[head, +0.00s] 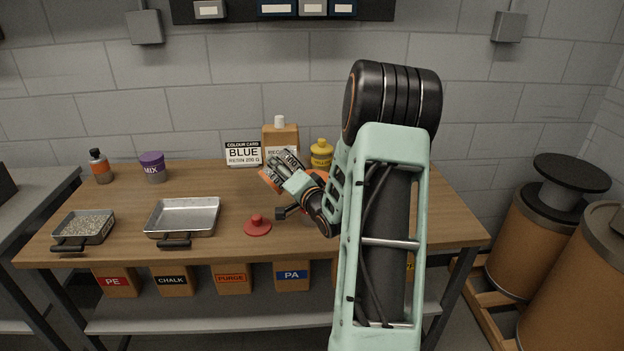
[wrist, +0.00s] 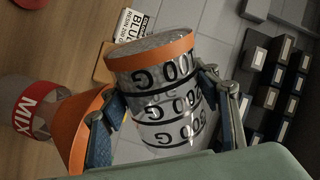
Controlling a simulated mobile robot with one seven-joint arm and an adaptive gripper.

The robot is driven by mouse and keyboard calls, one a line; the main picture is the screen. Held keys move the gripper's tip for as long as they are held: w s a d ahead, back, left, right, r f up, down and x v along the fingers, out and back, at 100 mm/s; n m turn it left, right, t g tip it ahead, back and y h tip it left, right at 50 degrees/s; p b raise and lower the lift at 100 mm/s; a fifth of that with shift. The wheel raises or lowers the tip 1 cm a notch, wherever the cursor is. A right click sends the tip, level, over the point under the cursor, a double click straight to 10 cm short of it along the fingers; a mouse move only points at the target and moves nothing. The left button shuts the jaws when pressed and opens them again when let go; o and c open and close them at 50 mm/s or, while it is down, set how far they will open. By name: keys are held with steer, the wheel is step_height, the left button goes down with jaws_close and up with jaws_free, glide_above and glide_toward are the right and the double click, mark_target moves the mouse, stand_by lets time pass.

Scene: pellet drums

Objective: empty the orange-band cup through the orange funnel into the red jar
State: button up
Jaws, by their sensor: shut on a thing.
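My gripper (wrist: 165,120) is shut on the clear orange-band cup (wrist: 172,105), which has black gram marks. The cup is tilted well over above the table; a grey speckled face shows at its banded end. I cannot tell whether that face is pellets or the base. In the head view the cup (head: 286,157) is beside the wall-side cards. The orange funnel (wrist: 72,130) is beside the cup in the wrist view, partly behind a finger. It sits over the clear red jar (wrist: 27,112), labelled MIX. My arm hides most of both in the head view.
A red knobbed lid (head: 257,226), an empty metal tray (head: 183,216) and a pellet-filled tray (head: 84,228) are on the table. A purple-lidded MIX jar (head: 153,168), an orange-and-grey bottle (head: 100,167), a yellow bottle (head: 321,154) and a BLUE card (head: 243,153) stand at the back.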

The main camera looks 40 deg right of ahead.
mark_target(291, 165)
steer(key=shift+d+f+m+p, duration=0.2)
steer(key=shift+m+p, duration=0.95)
steer(key=shift+m, duration=0.05)
stand_by(0.6)
steer(key=shift+d+r+m+y+p, duration=0.3)
steer(key=shift+d+r+m+p, duration=0.4)
steer(key=shift+p, duration=0.55)
steer(key=shift+s+d+r+m+y+p, duration=0.1)
steer(key=shift+d+r+m+y+p, duration=0.3)
steer(key=shift+m, duration=0.4)
stand_by(0.7)
steer(key=shift+d+f+m, duration=0.15)
steer(key=shift+f+m, duration=0.15)
steer(key=shift+m, duration=0.3)
stand_by(0.3)
